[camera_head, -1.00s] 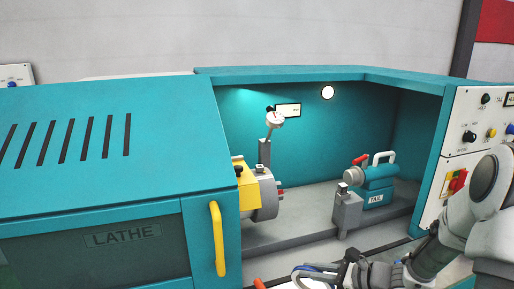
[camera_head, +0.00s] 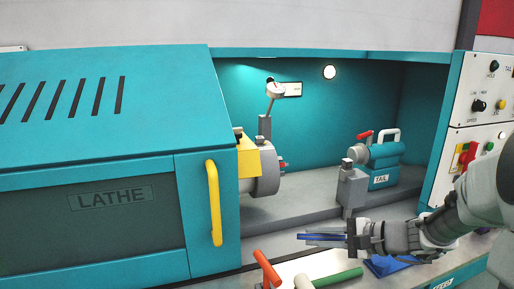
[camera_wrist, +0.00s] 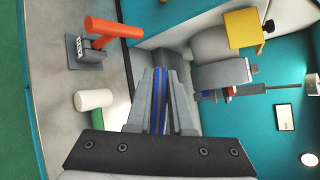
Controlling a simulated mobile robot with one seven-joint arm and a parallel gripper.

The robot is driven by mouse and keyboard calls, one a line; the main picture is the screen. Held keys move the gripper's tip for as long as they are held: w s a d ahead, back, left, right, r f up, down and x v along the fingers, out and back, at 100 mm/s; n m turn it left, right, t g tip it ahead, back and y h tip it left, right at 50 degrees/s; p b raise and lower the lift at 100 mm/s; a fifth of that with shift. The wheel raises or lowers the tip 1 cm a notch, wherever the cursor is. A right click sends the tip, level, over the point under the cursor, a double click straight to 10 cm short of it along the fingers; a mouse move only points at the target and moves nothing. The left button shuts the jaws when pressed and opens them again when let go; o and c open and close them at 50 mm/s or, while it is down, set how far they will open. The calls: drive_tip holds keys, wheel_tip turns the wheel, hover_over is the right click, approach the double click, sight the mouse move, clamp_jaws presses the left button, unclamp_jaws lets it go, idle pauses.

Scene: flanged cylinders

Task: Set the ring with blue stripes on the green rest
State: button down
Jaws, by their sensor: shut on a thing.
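My gripper (camera_head: 322,238) is at the lower right of the head view, pointing left above the lathe's front ledge. Its fingers are closed on a thin thing with blue stripes, taken as the ring (camera_wrist: 160,98). The fingers hide most of it, so its round shape does not show. A green rod (camera_head: 338,277), which looks like the green rest, is below the gripper at the bottom edge. It has a pale end to its left. In the wrist view the green part (camera_wrist: 108,120) is partly hidden by my gripper, beside the pale cylinder (camera_wrist: 93,98).
An orange rod (camera_head: 267,269) on a grey block (camera_wrist: 83,52) stands left of the green one. A blue piece (camera_head: 388,265) lies to the right. Behind are the chuck (camera_head: 266,170), a grey post (camera_head: 351,190) and the tailstock (camera_head: 383,165). The yellow door handle (camera_head: 214,203) juts out.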

drive_tip(key=shift+n+b, duration=0.55)
drive_tip(key=shift+n, duration=0.05)
drive_tip(key=shift+r, duration=0.1)
drive_tip(key=shift+f+n+b, duration=0.3)
drive_tip(key=shift+n+b, duration=0.1)
drive_tip(key=shift+b, duration=0.45)
drive_tip(key=n+b, duration=0.2)
drive_tip(key=b, duration=0.1)
drive_tip(key=n+b, duration=0.2)
drive_tip(key=b, duration=0.1)
drive_tip(key=shift+r+n+b, duration=0.3)
drive_tip(key=shift+n+b, duration=0.05)
drive_tip(key=shift+n, duration=0.05)
